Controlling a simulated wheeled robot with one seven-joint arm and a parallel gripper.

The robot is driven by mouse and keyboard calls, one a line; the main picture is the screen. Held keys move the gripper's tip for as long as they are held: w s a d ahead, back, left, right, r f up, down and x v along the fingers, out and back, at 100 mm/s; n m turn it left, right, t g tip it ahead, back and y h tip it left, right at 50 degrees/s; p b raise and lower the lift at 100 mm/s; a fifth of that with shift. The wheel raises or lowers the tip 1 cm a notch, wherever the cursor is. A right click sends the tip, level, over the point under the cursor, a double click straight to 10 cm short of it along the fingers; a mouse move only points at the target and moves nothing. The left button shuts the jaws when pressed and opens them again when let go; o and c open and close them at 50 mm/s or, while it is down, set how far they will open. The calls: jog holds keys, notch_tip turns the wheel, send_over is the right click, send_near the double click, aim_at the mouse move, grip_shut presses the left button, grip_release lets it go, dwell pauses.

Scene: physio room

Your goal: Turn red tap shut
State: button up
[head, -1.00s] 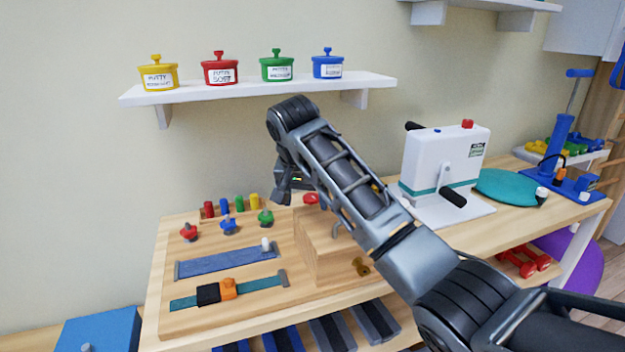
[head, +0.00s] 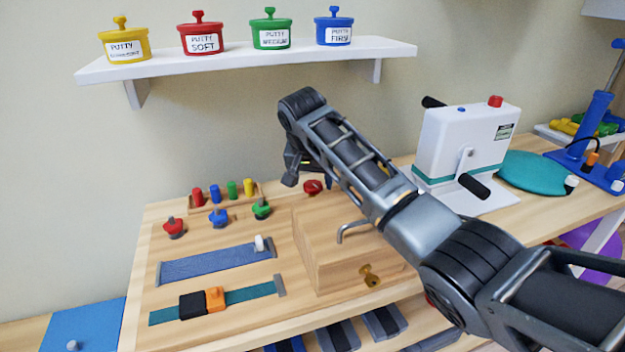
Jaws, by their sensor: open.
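A red tap handle (head: 313,187) sits at the back of a wooden block (head: 325,255) on the workbench. A grey bent spout (head: 354,229) comes out of the block, partly behind my arm. My gripper (head: 306,181) is open, pointing down above and beside the red handle. My forearm partly covers it, and I cannot tell whether it touches the handle. No object shows between its fingers.
Red (head: 174,228), blue (head: 218,217) and green (head: 261,209) knobs stand on the board to the left, before a peg rack (head: 222,203). A white crank machine (head: 459,150) stands right of my arm. A shelf of putty pots (head: 250,63) hangs above.

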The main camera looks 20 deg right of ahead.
jog(key=shift+w+d+f, duration=0.1)
jog(key=shift+w+f, duration=0.1)
jog(key=shift+f, duration=0.35)
